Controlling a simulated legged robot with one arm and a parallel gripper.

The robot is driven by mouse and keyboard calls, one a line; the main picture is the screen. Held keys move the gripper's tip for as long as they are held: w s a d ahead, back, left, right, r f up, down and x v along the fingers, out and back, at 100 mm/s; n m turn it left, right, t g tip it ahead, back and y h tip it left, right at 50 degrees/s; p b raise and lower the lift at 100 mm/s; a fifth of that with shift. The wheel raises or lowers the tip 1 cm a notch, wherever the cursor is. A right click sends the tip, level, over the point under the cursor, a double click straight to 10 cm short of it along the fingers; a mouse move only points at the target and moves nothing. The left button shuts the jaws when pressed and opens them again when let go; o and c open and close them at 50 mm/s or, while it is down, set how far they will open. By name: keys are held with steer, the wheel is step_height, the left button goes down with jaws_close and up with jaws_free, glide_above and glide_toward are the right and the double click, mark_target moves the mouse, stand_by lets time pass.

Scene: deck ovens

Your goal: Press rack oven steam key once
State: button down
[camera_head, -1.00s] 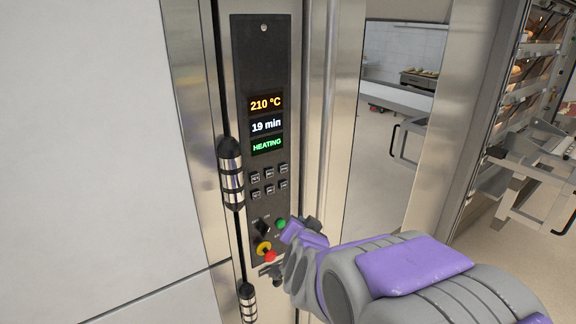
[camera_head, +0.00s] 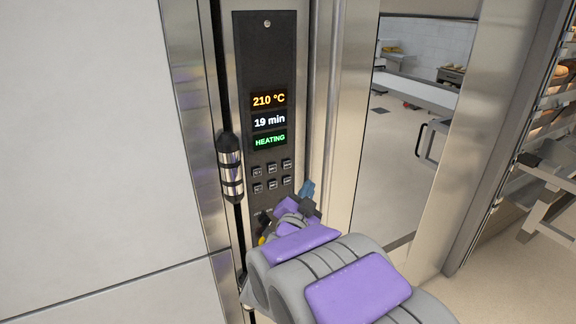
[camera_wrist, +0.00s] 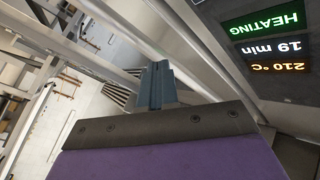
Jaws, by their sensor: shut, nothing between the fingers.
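The rack oven's black control panel (camera_head: 268,110) stands upright in its steel frame. Its displays (camera_head: 269,121) read 210 °C, 19 min and HEATING. Below them are two rows of small square keys (camera_head: 271,177); their labels are too small to read, so I cannot tell which is the steam key. My gripper (camera_head: 307,188) is shut and empty, just below and right of the keys, in front of the panel's lower part. Whether it touches the panel cannot be told. In the wrist view my gripper (camera_wrist: 157,75) points upward, with the displays (camera_wrist: 270,45) upside down at the right.
A vertical steel and black handle (camera_head: 230,165) runs left of the panel. A plain pale wall (camera_head: 85,130) fills the left. My arm covers the panel's lower knobs.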

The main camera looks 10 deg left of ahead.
mark_target(287, 164)
steer(key=w+a+p, duration=0.1)
steer(key=w, duration=0.1)
steer(key=w+a+p, duration=0.1)
steer(key=w+a, duration=0.1)
steer(key=w, duration=0.1)
steer(key=w+a+p, duration=0.1)
steer(key=w, duration=0.1)
steer(key=shift+w+a+p, duration=0.15)
steer(key=shift+a+p, duration=0.05)
steer(key=shift+p, duration=0.1)
stand_by(0.5)
steer(key=shift+a, duration=0.1)
steer(key=shift+a, duration=0.3)
steer(key=shift+d, duration=0.35)
steer(key=shift+a, duration=0.2)
steer(key=shift+d, duration=0.1)
stand_by(0.4)
steer(key=shift+w, duration=0.15)
